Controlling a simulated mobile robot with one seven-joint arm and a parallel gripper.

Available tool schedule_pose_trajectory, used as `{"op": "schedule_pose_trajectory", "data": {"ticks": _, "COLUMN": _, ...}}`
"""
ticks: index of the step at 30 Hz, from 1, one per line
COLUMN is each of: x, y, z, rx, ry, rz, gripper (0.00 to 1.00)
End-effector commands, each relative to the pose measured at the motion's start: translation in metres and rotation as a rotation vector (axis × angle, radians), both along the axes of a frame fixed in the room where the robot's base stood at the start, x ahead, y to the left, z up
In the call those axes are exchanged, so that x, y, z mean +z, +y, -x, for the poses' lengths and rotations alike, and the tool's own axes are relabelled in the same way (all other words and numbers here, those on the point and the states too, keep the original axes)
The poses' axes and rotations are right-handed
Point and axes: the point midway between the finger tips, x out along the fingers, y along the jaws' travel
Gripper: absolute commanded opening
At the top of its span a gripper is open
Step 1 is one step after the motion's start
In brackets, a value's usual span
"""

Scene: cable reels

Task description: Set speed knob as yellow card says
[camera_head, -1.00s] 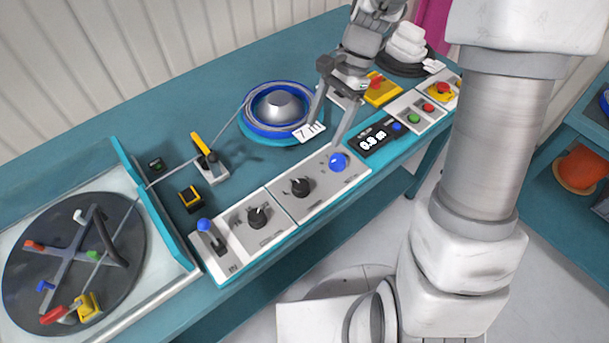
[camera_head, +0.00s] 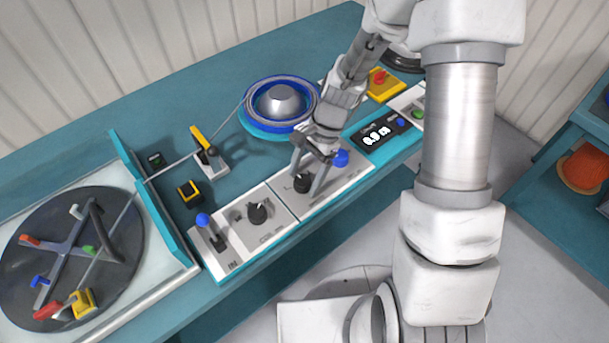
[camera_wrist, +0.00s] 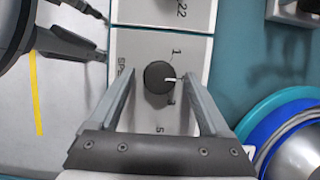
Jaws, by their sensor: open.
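The speed knob (camera_head: 303,183) is black and round, on a light panel (camera_head: 335,182) at the front edge of the teal bench. In the wrist view the knob (camera_wrist: 158,77) has a white pointer mark facing right, with a 1 printed above right, a 5 lower down and a partly hidden label starting "SPE" at its left. My gripper (camera_head: 307,180) is open above the panel, and its fingers (camera_wrist: 158,82) lie on either side of the knob, apart from it as far as I can tell. I cannot make out a yellow card.
A second black knob (camera_head: 257,213) and a blue-tipped lever (camera_head: 204,220) stand to the left. A blue reel (camera_head: 281,104) sits behind. A large dark disc (camera_head: 70,250) fills the left.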

Motion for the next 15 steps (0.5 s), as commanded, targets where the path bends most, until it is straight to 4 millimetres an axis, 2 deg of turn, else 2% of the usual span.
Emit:
{"op": "schedule_pose_trajectory", "data": {"ticks": 7, "x": -0.0009, "y": 0.0003, "z": 0.0003, "rx": 0.0, "ry": 0.0, "rz": 0.0, "gripper": 0.81}}
{"op": "schedule_pose_trajectory", "data": {"ticks": 8, "x": -0.0008, "y": 0.0003, "z": 0.0003, "rx": 0.0, "ry": 0.0, "rz": 0.0, "gripper": 0.77}}
{"op": "schedule_pose_trajectory", "data": {"ticks": 15, "x": -0.0007, "y": 0.0002, "z": 0.0003, "rx": 0.0, "ry": 0.0, "rz": 0.0, "gripper": 0.34}}
